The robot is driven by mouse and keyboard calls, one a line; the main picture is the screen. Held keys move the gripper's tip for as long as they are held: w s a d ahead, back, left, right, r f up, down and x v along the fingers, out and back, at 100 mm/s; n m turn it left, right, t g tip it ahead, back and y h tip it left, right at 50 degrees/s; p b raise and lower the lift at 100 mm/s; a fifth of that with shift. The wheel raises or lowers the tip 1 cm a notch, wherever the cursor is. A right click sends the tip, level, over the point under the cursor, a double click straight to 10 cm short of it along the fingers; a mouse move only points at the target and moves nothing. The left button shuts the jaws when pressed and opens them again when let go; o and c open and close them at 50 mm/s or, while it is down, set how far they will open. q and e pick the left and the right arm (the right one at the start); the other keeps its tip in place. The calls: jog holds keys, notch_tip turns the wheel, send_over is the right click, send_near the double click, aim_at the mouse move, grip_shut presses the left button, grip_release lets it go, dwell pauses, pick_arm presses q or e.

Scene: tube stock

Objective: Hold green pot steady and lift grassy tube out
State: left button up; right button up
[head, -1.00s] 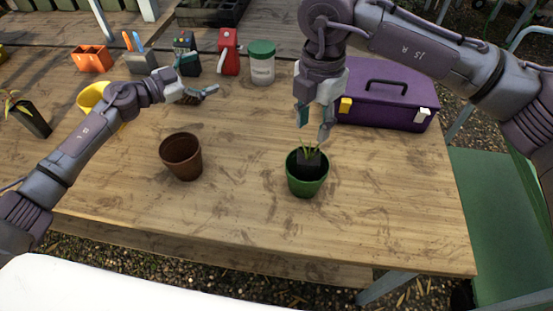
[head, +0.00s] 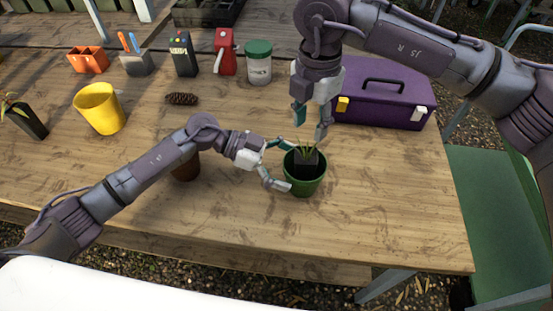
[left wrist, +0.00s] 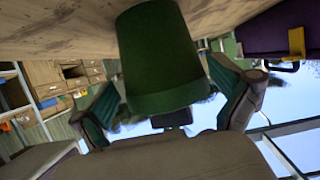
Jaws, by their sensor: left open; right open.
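The green pot (head: 306,187) stands upright on the wooden table, right of centre in the head view. A square black tube (head: 307,163) with grassy yellow-green leaves stands inside it. My left gripper (head: 284,164) is open at the pot's left side, its fingers near the rim. In the left wrist view the green pot (left wrist: 158,58) appears between the spread fingers; whether they touch it I cannot tell.
A brown pot (head: 186,171) is partly hidden behind my left arm. A purple toolbox (head: 383,104) stands close behind my right gripper. A yellow pot (head: 100,108), a pine cone (head: 181,99) and a white jar (head: 258,68) stand farther back.

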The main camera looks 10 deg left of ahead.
aim_at(304, 173)
pick_arm(q)
jog(key=shift+x, duration=1.95)
